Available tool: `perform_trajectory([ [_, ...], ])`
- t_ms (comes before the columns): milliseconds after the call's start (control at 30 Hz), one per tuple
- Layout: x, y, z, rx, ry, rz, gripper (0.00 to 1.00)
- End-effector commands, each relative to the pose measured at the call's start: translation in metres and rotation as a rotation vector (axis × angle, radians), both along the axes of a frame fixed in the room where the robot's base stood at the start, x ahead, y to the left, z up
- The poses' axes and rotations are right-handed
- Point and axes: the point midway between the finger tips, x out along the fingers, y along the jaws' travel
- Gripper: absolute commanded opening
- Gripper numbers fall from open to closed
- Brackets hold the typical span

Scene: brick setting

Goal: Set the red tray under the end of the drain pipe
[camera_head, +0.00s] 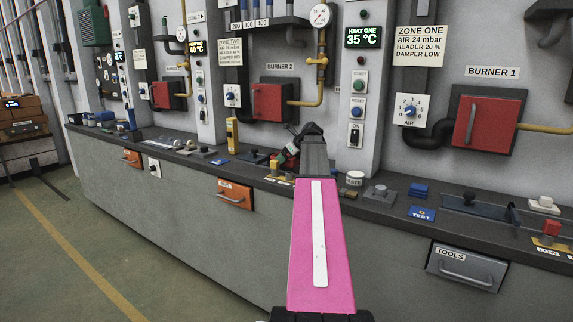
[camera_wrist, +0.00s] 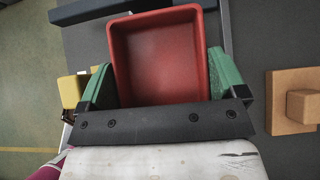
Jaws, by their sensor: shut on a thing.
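The red tray (camera_wrist: 160,58) is an open, shallow box in the wrist view. My gripper (camera_wrist: 163,88) is shut on it, with a green pad against each side. In the head view my gripper (camera_head: 308,134) is over the grey counter, at the far end of my pink arm. A small bit of red shows just left of it, mostly hidden by the arm. How high the tray is above the counter I cannot tell. I cannot pick out the end of the drain pipe for sure in either view.
The counter (camera_head: 395,207) carries a blue test block (camera_head: 421,213), a white pot (camera_head: 354,178) and a yellow upright device (camera_head: 232,133). In the wrist view a tan block (camera_wrist: 293,100) is at the right and a yellow block (camera_wrist: 70,92) at the left. Burner boxes line the wall.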

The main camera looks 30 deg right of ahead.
Motion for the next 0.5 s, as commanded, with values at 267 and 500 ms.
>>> perform_trajectory([
  [267,0.001,0.0,0.049,0.0,-0.002,0.001,0.48],
  [500,0.0,0.0,0.067,0.001,-0.001,0.0,0.48],
])
